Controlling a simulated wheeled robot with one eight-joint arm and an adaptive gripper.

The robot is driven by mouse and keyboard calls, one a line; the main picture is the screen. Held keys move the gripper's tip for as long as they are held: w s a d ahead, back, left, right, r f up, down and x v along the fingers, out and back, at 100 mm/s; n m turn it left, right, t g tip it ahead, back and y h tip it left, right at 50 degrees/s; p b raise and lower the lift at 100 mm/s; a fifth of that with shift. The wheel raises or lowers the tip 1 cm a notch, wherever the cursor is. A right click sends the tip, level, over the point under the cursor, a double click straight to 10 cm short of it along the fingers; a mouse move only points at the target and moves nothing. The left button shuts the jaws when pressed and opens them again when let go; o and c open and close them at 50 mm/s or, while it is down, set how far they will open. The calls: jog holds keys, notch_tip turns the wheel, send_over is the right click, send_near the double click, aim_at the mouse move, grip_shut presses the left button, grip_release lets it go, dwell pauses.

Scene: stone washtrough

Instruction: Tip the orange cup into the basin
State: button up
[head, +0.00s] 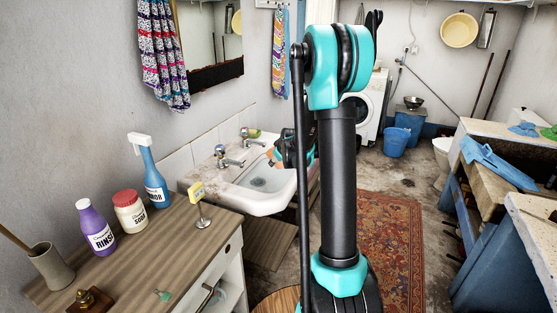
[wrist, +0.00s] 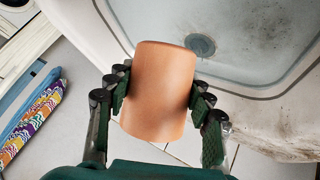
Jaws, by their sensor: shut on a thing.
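The orange cup (wrist: 158,88) is held between the two fingers of my gripper (wrist: 161,97), which press on its sides. The wrist view shows its smooth outer side; its mouth and contents are not visible. The basin (wrist: 262,45) is a white sink with a dark round drain, and the cup overlaps its rim and corner in that view. In the head view the basin (head: 262,203) stands against the left wall. My arm hides most of my gripper there, and only a bit of the orange cup (head: 273,157) shows above the basin's right side. The cup's exact height and tilt are unclear.
Two taps (head: 228,161) stand at the basin's back edge. A wooden counter (head: 160,245) at left bears a blue spray bottle (head: 152,178), a purple bottle (head: 95,228), a white jar (head: 130,212) and a yellow sponge (head: 197,191) on a stand. A patterned cloth (wrist: 30,120) hangs beside the basin.

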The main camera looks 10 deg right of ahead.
jog(key=shift+n+g+h, duration=0.3)
jog(key=shift+h, duration=0.3)
jog(key=shift+a, duration=0.1)
dwell(0.3)
jog(key=shift+w+a+n+g+h, duration=0.15)
jog(key=shift+n+g+h, duration=0.3)
jog(key=shift+h, duration=0.25)
dwell(0.6)
jog(key=shift+a+f+g+h, duration=0.1)
jog(key=shift+a+g+h, duration=0.05)
jog(key=shift+g+h, duration=0.25)
jog(key=shift+w+n+h, duration=0.1)
jog(key=shift+n+h, duration=0.15)
jog(key=shift+h, duration=0.15)
dwell(0.6)
